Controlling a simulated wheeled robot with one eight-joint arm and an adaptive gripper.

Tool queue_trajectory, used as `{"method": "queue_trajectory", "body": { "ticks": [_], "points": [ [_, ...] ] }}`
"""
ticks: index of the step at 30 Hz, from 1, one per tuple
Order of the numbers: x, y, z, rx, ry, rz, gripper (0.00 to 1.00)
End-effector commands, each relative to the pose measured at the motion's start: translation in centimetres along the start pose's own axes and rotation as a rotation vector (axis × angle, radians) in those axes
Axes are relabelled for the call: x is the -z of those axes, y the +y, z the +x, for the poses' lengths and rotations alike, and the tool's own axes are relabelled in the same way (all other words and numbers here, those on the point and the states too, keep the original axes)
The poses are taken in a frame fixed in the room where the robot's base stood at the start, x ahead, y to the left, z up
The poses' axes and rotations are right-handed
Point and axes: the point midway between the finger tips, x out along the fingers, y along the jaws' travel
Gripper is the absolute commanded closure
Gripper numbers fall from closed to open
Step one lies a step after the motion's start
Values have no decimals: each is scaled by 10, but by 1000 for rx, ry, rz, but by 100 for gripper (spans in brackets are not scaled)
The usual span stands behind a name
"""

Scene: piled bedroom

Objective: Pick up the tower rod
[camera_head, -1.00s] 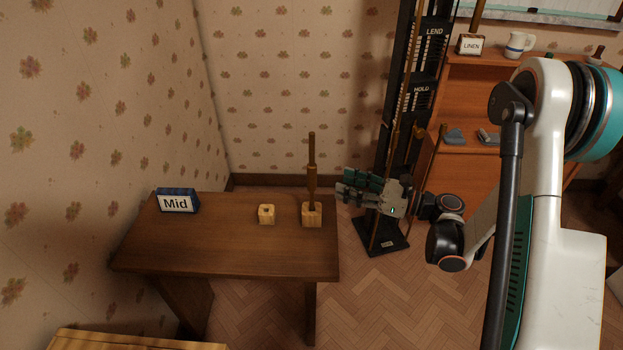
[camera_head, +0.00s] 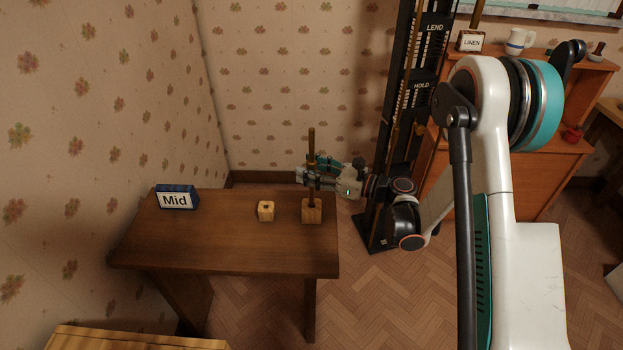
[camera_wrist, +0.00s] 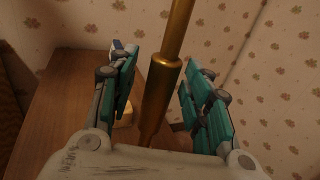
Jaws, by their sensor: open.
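The tower rod (camera_head: 311,147) is a brown-gold rod standing upright in a wooden block (camera_head: 312,214) near the right edge of the table. My gripper (camera_head: 308,177) is at the rod's height, above the block. In the wrist view the rod (camera_wrist: 161,95) has a thicker lower part and a thinner upper part. It stands between the two teal fingers of my gripper (camera_wrist: 165,98), with gaps visible on both sides. My gripper is open around the rod. The rod's lower end is hidden in the block.
A second wooden block with a dark hole (camera_head: 266,211) stands left of the rod's block. A "Mid" sign (camera_head: 177,197) is at the back left of the table (camera_head: 220,252). A tall black rack (camera_head: 415,110) and an orange-brown shelf unit (camera_head: 500,180) stand to the right.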

Motion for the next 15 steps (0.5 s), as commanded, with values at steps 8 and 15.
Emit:
{"method": "queue_trajectory", "body": {
  "ticks": [8,15],
  "points": [
    [-1,0,-1,1,0,0,82],
    [-1,0,-1,1,0,0,100]
  ]
}}
